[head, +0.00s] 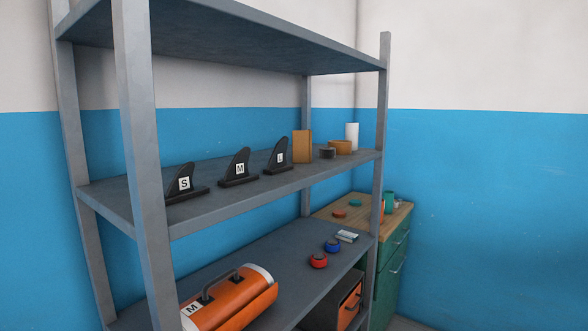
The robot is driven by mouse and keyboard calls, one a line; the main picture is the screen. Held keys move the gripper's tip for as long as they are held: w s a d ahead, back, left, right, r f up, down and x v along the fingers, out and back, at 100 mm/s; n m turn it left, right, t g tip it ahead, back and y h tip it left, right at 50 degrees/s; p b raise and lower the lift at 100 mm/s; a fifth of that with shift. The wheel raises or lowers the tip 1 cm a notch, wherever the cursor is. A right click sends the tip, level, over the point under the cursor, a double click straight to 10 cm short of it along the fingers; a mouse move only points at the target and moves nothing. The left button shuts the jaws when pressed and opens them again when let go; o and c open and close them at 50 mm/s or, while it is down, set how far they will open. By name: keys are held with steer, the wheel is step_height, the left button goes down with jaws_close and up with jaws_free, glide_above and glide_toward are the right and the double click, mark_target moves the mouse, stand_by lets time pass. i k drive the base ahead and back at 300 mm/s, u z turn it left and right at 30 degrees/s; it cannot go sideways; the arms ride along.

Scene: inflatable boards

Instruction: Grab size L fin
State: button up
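The black size L fin (279,156) stands upright on the middle shelf (235,201) in the head view, with a white L label on it. It is the rightmost of three similar fins. The M fin (238,167) stands to its left, and the S fin (183,183) is farther left, near the front post. A small gap separates the L fin from the M fin. My gripper is not in view.
A tan block (302,147) stands just right of the L fin. A grey post (142,150) rises in front. The lower shelf (290,265) holds an orange M-labelled item (235,300). A green cabinet (392,262) stands right.

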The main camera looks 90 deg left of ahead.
mark_target(277, 164)
steer(key=z, duration=0.2)
steer(key=i, duration=0.8)
steer(key=u, duration=2.3)
steer(key=i, duration=0.2)
steer(key=u, duration=1.45)
steer(key=k, duration=0.55)
steer(key=u, duration=0.25)
steer(key=i, duration=0.5)
